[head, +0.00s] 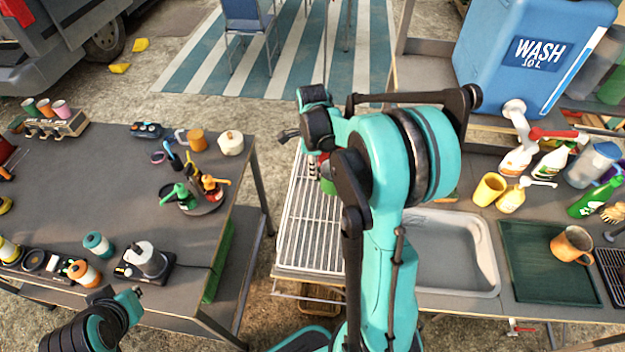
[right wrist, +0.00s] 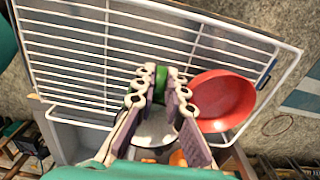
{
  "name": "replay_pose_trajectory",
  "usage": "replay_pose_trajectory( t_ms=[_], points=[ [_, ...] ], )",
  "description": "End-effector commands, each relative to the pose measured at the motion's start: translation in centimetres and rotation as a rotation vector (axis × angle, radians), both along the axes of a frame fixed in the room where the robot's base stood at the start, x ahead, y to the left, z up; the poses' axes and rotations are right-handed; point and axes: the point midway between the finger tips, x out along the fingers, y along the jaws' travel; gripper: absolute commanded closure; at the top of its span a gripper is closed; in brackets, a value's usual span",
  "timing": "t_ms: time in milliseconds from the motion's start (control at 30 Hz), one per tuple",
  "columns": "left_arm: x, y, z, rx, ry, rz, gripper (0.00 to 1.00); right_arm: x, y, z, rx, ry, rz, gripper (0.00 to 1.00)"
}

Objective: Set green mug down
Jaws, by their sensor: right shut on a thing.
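Most of the mug is hidden by the fingers. The rack's white wires (right wrist: 75,62) lie close by; I cannot tell whether the mug touches them. My left gripper (head: 128,299) is at the lower left, its fingers not clear.
A red bowl (right wrist: 222,101) is close to the right fingers. The sink (head: 450,255) lies right of the rack, then a dark green tray (head: 525,285) with an orange mug (head: 571,245). A cluttered grey table (head: 110,190) stands left, across a gap.

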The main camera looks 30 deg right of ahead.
Motion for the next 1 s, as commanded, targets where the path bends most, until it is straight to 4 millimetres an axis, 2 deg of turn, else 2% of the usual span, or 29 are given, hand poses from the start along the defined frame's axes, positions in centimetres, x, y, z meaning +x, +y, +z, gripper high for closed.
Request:
replay_pose_trajectory(
  t_ms=[167,400,767,800,867,1000],
  points=[
    [0.0,0.0,-0.4,0.0,0.0,0.0,1.0,0.4,0.3,-1.0,0.0,0.0,-0.001,1.0],
    [0.0,0.0,-1.6,0.0,0.0,0.0,1.0,0.4,0.3,-4.3,0.0,0.0,-0.001,1.0],
    [0.0,0.0,-1.8,0.0,0.0,0.0,1.0,0.4,0.3,-4.6,0.0,0.0,-0.001,1.0],
    [0.0,0.0,-1.8,0.0,0.0,0.0,1.0,0.4,0.3,-4.6,0.0,0.0,-0.001,0.84],
    [0.0,0.0,-1.7,0.0,0.0,0.0,1.0,0.4,0.3,-4.6,0.0,0.0,-0.001,0.69],
    [0.0,0.0,-1.7,0.0,0.0,0.0,1.0,0.4,0.3,-4.6,0.0,0.0,-0.001,0.69]
  ],
)
